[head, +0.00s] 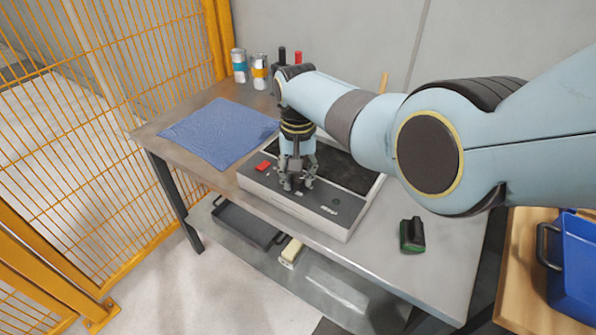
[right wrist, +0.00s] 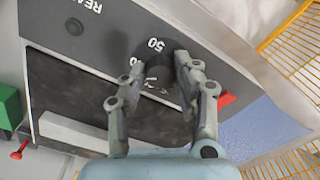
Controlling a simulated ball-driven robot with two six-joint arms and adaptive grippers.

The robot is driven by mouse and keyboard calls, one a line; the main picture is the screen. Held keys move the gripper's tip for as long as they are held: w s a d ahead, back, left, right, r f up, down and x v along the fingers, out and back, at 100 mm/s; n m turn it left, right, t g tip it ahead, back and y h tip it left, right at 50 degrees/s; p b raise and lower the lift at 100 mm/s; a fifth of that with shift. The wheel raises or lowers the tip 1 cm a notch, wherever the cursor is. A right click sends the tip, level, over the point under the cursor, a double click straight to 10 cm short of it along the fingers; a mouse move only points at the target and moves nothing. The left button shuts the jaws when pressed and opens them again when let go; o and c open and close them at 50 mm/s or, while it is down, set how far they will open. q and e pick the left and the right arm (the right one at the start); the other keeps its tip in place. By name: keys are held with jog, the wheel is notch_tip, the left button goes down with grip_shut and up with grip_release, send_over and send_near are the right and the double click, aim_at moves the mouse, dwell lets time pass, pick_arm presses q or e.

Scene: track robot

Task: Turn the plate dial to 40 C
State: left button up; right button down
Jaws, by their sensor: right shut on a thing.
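The number 50 shows beside the dial in the right wrist view; another number is partly covered by a finger. I cannot tell where the dial points. In the head view my right gripper (head: 296,184) reaches down onto the panel, and its fingers hide most of the dial. My left gripper is not in view.
A red switch (head: 263,166) is left of the dial. A blue cloth (head: 215,132) lies at the table's left, with cans (head: 259,72) behind it. A green-and-black object (head: 412,236) stands to the right. A blue crate (head: 575,270) is at far right. An orange mesh fence (head: 100,120) borders the left.

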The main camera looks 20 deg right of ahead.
aim_at(297, 178)
jog(key=shift+m, duration=1.1)
jog(key=c, duration=1)
grip_release()
jog(key=shift+r, duration=0.15)
notch_tip(297, 178, up, 12)
jog(key=shift+f, duration=0.1)
